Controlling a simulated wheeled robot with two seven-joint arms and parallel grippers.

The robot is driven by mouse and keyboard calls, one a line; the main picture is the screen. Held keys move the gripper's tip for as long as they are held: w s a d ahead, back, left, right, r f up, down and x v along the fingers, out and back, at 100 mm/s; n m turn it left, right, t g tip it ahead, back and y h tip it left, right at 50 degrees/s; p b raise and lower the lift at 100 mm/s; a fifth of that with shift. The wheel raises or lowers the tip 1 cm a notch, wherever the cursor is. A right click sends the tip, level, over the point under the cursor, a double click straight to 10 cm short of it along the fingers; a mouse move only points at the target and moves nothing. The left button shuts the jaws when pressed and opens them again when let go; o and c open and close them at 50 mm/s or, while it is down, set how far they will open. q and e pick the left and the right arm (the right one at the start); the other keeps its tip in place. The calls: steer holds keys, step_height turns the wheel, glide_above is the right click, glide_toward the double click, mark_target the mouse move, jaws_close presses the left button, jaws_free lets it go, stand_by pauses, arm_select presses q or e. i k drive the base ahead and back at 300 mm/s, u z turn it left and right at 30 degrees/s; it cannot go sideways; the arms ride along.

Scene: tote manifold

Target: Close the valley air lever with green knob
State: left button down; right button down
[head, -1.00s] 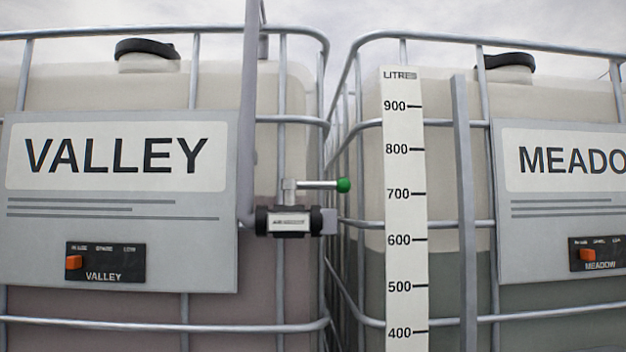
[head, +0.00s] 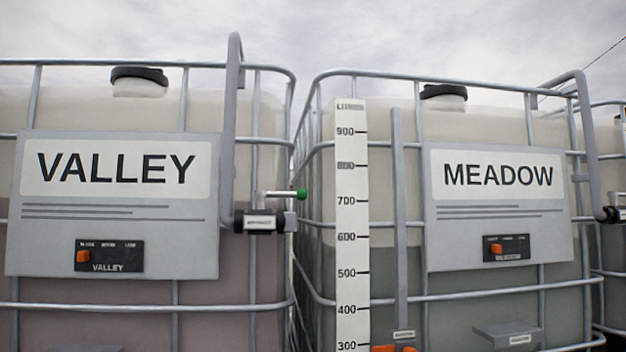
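The valley air valve (head: 260,222) is a dark cylinder body with a pale label, on the grey pipe at the right side of the VALLEY tote. Its lever (head: 278,194) is a short metal bar on top, pointing right, roughly level and in line with the valve body. The green knob (head: 302,194) is at the lever's right end. The VALLEY sign (head: 117,215) is on the tote to its left. Neither of my grippers shows in the head view, so nothing is seen touching the lever.
The MEADOW tote stands to the right with its sign (head: 500,215). Metal cage bars (head: 140,307) run across both totes. Orange parts (head: 395,349) show at the bottom edge. A grey pipe (head: 234,110) rises above the valve.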

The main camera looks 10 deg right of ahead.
mark_target(303, 194)
steer(key=z, duration=1.1)
steer(key=i, duration=0.55)
steer(key=u, duration=0.9)
